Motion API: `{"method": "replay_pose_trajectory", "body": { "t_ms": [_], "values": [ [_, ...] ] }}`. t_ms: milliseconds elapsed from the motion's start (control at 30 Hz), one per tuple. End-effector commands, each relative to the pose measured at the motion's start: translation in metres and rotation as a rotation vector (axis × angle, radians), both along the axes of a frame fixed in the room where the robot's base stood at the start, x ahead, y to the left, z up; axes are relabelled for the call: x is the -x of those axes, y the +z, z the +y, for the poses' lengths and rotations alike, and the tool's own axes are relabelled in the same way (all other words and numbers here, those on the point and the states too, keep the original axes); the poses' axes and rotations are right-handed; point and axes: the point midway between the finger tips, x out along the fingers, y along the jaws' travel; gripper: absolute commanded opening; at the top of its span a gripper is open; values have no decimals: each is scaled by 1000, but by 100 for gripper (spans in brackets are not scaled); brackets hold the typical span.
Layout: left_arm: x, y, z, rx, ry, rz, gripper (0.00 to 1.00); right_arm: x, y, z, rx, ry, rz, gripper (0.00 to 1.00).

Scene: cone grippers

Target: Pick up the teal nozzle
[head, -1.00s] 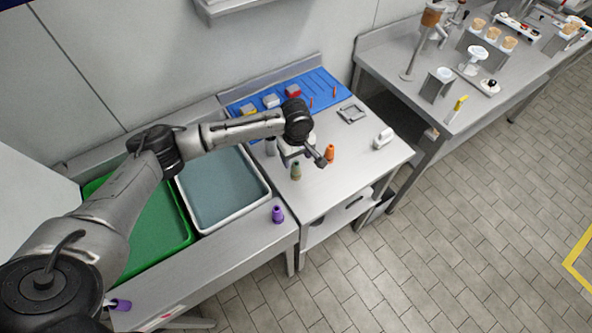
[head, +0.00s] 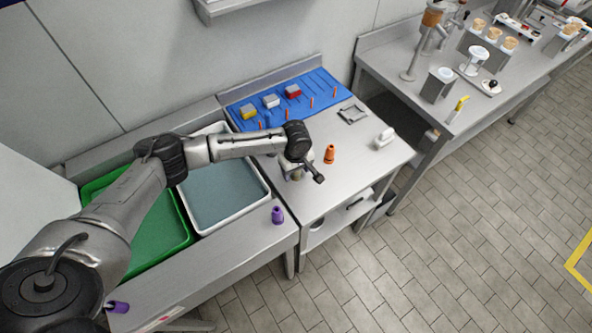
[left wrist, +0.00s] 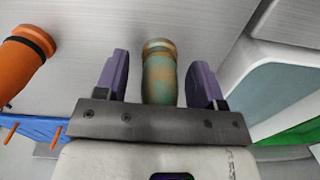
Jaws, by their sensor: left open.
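The teal nozzle (left wrist: 159,78), worn with brownish patches, stands between the two purple fingers of my left gripper (left wrist: 158,62) in the left wrist view. The fingers are open, with a gap showing on each side of the nozzle. In the head view my left gripper (head: 297,172) is low over the steel table and hides most of the nozzle.
An orange nozzle (head: 329,154) stands close to the right of the gripper; a purple nozzle (head: 277,215) stands on the front counter. A white-rimmed tray (head: 236,231) and a green tray (head: 155,265) lie left. A blue mat (head: 325,88) lies behind, a white object (head: 384,138) right.

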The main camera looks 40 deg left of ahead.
Motion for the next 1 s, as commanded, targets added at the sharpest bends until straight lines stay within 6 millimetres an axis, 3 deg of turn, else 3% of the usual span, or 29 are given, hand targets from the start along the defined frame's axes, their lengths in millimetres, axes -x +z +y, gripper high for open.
{"method": "replay_pose_trajectory", "body": {
  "t_ms": [100, 667, 1000],
  "values": [
    [0, 0, 0, 0, 0, 0, 63, 0, 0, 0, 0, 0, 0, 43],
    [0, 0, 0, 0, 0, 0, 9, 0, 0, 3, -10, -6, -1, 43],
    [0, 5, 0, 0, 0, 0, 9, 0, 1, 3, -10, -7, -1, 43]
  ]
}}
